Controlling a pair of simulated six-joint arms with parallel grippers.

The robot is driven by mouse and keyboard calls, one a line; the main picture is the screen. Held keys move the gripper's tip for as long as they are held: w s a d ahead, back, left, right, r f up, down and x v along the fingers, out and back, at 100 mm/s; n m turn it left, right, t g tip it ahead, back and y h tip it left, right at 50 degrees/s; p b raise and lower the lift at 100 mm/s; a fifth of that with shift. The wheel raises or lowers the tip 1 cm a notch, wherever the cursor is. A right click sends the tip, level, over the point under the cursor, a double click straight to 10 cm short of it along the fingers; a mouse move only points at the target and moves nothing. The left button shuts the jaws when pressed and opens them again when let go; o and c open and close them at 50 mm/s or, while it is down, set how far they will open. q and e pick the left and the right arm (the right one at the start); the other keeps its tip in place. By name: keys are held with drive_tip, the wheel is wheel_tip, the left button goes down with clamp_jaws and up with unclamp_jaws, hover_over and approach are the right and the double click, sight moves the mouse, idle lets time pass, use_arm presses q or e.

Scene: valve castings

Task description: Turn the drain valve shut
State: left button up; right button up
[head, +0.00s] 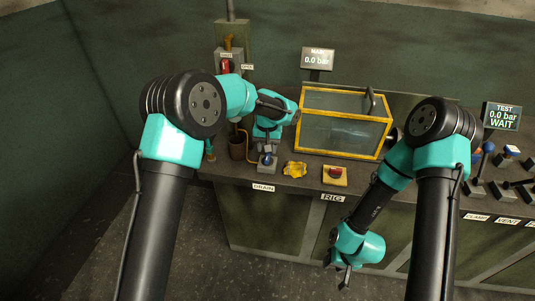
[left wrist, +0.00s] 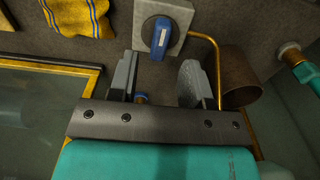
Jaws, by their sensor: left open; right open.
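The drain valve (head: 267,161) is a small grey block with a blue handle on the bench, behind the DRAIN label (head: 263,187). In the left wrist view the drain valve (left wrist: 160,34) lies just beyond my fingertips, its blue handle in line with the gap between them. My left gripper (left wrist: 158,72) is open, with nothing gripped. In the head view its arm reaches down over the valve, and its fingers are hard to make out. My right gripper (head: 345,277) is open and empty, hanging low in front of the bench.
A brown cup (head: 237,149) and thin pipe stand left. A yellow-framed glass tank (head: 341,153) is behind. The test display (head: 502,116) reads 0.0 bar WAIT.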

sight(267, 156)
use_arm(q)
wheel_tip(267, 156, up, 13)
idle(0.3)
drive_tip(key=shift+f, duration=0.1)
drive_tip(key=s+d+f, duration=0.1)
drive_tip(key=s+f, duration=0.1)
drive_tip(key=f, duration=0.2)
drive_tip(key=s+d+f+m+g, duration=0.1)
drive_tip(key=s+f, duration=0.2)
drive_tip(key=f, duration=0.2)
drive_tip(key=s+d+f+m+g+h, duration=0.1)
drive_tip(key=s+d+f, duration=0.1)
drive_tip(key=f, duration=0.3)
drive_tip(key=shift+s+f, duration=0.2)
drive_tip(key=shift+s, duration=0.1)
drive_tip(key=s+a+f+g+h, duration=0.1)
drive_tip(key=s+a+f, duration=0.3)
drive_tip(key=s+f, duration=0.4)
drive_tip(key=s+a+f+h, duration=0.1)
drive_tip(key=s+a+f, duration=0.35)
drive_tip(key=f, duration=0.45)
drive_tip(key=s+a+f+n+t, duration=0.2)
drive_tip(key=s+a, duration=0.4)
drive_tip(key=a, duration=0.3)
drive_tip(key=s+a+f+n+t, duration=0.1)
drive_tip(key=s+a+f+n, duration=0.2)
drive_tip(key=s+a, duration=0.4)
drive_tip(key=shift+s+a+n+t+h, duration=0.15)
drive_tip(key=shift+a+n+t+h, duration=0.25)
drive_tip(key=shift+a, duration=0.6)
